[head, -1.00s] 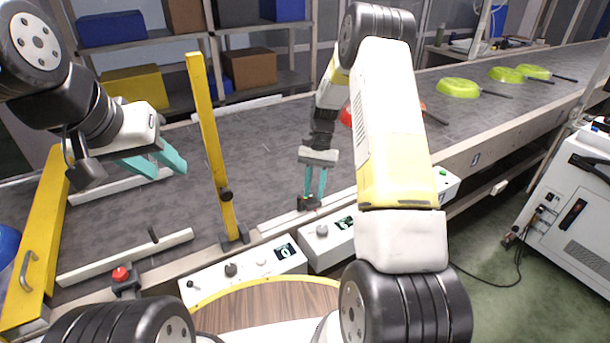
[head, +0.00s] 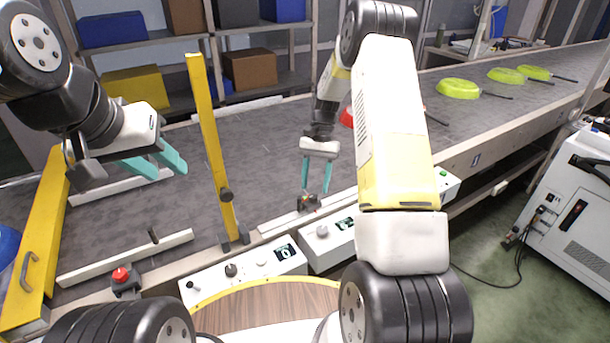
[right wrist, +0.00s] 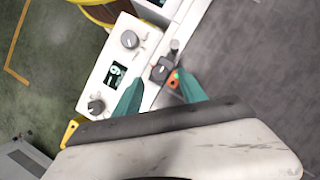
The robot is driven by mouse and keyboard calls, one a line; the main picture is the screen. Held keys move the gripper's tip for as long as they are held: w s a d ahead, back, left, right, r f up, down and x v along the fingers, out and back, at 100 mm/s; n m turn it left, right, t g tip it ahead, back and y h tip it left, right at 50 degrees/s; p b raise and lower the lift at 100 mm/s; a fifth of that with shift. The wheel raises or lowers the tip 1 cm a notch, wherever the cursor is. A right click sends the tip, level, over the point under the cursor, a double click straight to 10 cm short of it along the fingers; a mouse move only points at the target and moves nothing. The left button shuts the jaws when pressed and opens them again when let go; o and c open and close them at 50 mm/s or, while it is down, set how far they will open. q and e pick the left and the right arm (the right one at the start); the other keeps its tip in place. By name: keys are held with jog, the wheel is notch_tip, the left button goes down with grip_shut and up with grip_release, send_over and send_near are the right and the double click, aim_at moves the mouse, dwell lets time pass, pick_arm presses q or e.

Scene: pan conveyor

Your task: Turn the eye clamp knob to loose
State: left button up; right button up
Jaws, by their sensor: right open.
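The eye clamp knob (right wrist: 159,72) is a small dark knob on the conveyor's near rail, beside a small orange and green part (right wrist: 175,79). In the head view the clamp (head: 307,203) is small and its knob setting cannot be read. My right gripper (head: 314,191) is open above the rail, pointing down, with its teal fingertips close to the clamp. In the right wrist view the fingers (right wrist: 160,80) lie on either side of the knob; contact cannot be told. My left gripper (head: 171,171) is open and empty over the belt at left.
Control boxes with dials (head: 243,275) line the near belt edge, with a red button (head: 121,275) at left. A yellow post (head: 211,150) stands between my arms. Green pans (head: 458,88) and a partly hidden red pan (head: 346,116) lie on the belt.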

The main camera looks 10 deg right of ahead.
jog(key=v, duration=0.5)
jog(key=shift+r, duration=0.1)
notch_tip(320, 180, up, 11)
jog(key=n+t, duration=0.1)
jog(key=t, duration=0.1)
send_over(317, 197)
jog(key=s+r+n+t, duration=0.2)
jog(key=s+r+t, duration=0.1)
jog(key=s+r, duration=0.45)
jog(key=s+a+r+n+t, duration=0.1)
jog(key=s+r+t, duration=0.1)
jog(key=s, duration=0.6)
jog(key=s+a+r+n+t, duration=0.1)
jog(key=s+r+n+t, duration=0.1)
jog(key=s, duration=0.5)
jog(key=shift+s+a+t, duration=0.35)
jog(key=shift+s+t, duration=0.05)
jog(key=shift+t, duration=0.1)
